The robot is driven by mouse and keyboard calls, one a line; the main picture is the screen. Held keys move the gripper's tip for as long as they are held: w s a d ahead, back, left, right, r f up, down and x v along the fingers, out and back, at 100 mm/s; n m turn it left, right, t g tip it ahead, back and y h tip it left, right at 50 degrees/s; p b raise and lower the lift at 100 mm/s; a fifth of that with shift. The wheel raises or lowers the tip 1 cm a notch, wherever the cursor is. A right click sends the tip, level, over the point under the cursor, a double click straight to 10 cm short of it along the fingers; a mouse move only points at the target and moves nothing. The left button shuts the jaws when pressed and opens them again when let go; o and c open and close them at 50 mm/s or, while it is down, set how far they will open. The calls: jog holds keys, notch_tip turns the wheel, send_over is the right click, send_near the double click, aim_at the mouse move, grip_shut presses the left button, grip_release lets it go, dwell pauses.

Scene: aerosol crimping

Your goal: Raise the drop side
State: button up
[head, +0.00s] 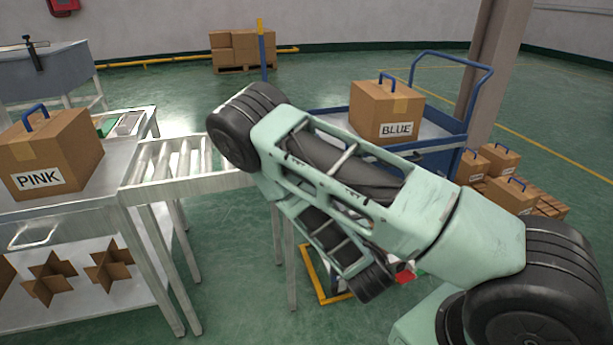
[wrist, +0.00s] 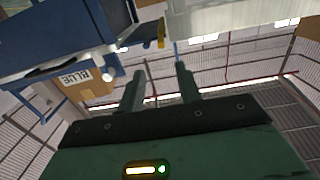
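The blue cart (head: 432,158) stands behind my arm in the head view. It carries a cardboard box labelled BLUE (head: 385,112). My arm covers most of the cart's near side, so I cannot make out the position of its drop side there. In the wrist view, a dark blue panel (wrist: 55,32) of the cart shows at upper left, with the BLUE box (wrist: 90,88) below it in the tilted picture. My gripper (wrist: 162,68) is open, with nothing between its two fingers. The fingers appear apart from the panel. My gripper is hidden in the head view.
A roller conveyor (head: 170,163) lies left of the cart, joined to a table with a PINK box (head: 52,152). A pallet (head: 545,203) with boxes stands at right beside a pillar (head: 503,70). A yellow floor frame (head: 314,282) shows below my arm.

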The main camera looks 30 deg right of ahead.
jog(key=x, duration=1.1)
jog(key=r+x, duration=0.1)
jog(key=x, duration=0.5)
jog(key=shift+a, duration=0.15)
grip_shut()
